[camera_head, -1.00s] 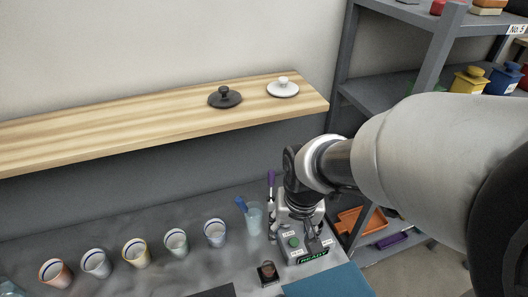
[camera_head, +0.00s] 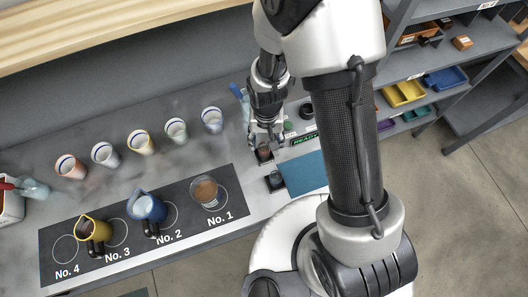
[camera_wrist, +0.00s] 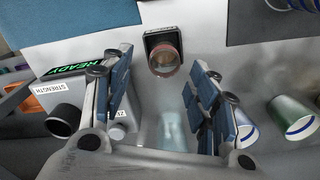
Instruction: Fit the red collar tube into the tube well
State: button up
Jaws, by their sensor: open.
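The red collar tube (camera_wrist: 165,62) shows in the wrist view as a short tube with a reddish rim, standing at a square black holder (camera_wrist: 158,33). How deep it sits there I cannot tell. In the head view the tube (camera_head: 265,152) is small and partly hidden by my gripper (camera_head: 262,141). My gripper (camera_wrist: 161,62) is open in the wrist view, its blue-padded fingers spread to either side of the tube, apart from it.
A machine with a READY sign (camera_wrist: 73,70) and a black knob (camera_wrist: 64,119) stands beside the tube. Several cups, including a blue-rimmed one (camera_head: 212,119), line the counter. A teal mat (camera_head: 304,173) and a numbered mat (camera_head: 185,240) with jugs lie in front.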

aim_at(264, 150)
jog(key=f, duration=0.2)
jog(key=f+b, duration=0.1)
jog(key=f, duration=0.1)
jog(key=f+b, duration=0.1)
jog(key=f, duration=0.2)
jog(key=shift+a, duration=0.3)
jog(key=shift+c, duration=0.3)
jog(key=c, duration=1.1)
